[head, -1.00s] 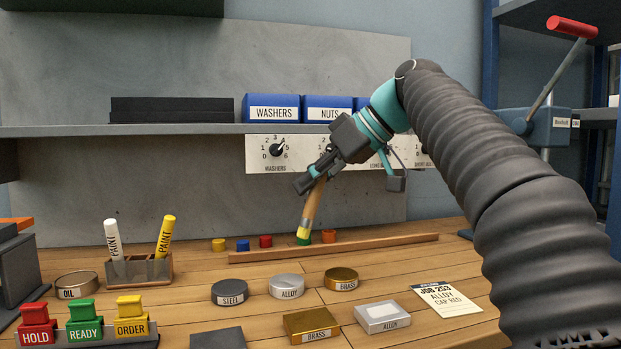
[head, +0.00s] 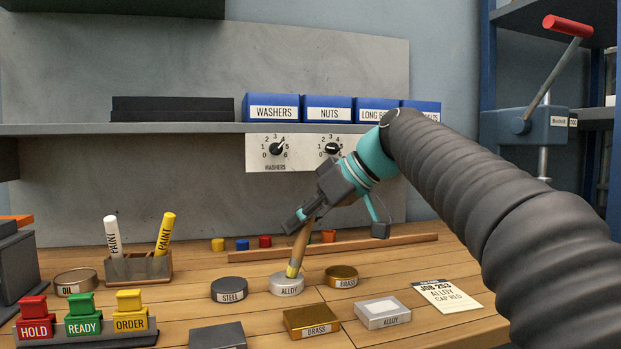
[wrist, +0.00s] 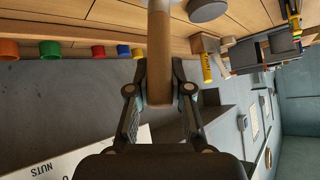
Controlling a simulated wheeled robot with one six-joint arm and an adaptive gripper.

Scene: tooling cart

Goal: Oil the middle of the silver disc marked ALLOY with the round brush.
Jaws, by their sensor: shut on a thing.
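My gripper (head: 304,217) is shut on the wooden handle of the brush (head: 299,248), which hangs tilted with its yellow-banded end down. The lower end is at the top of the silver round disc marked ALLOY (head: 289,291), near its middle. I cannot tell whether the bristles touch it. In the wrist view, the brush handle (wrist: 159,60) runs between the fingers (wrist: 159,92) and its tip is out of sight. The round tin marked OIL (head: 75,284) stands at the left of the bench.
The dark STEEL disc (head: 229,290) and brass disc (head: 341,276) flank the ALLOY disc. Square BRASS (head: 311,318) and ALLOY (head: 383,312) blocks lie in front. A wooden rail (head: 390,241) and small coloured caps (head: 265,242) lie behind. A job card (head: 446,296) lies right.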

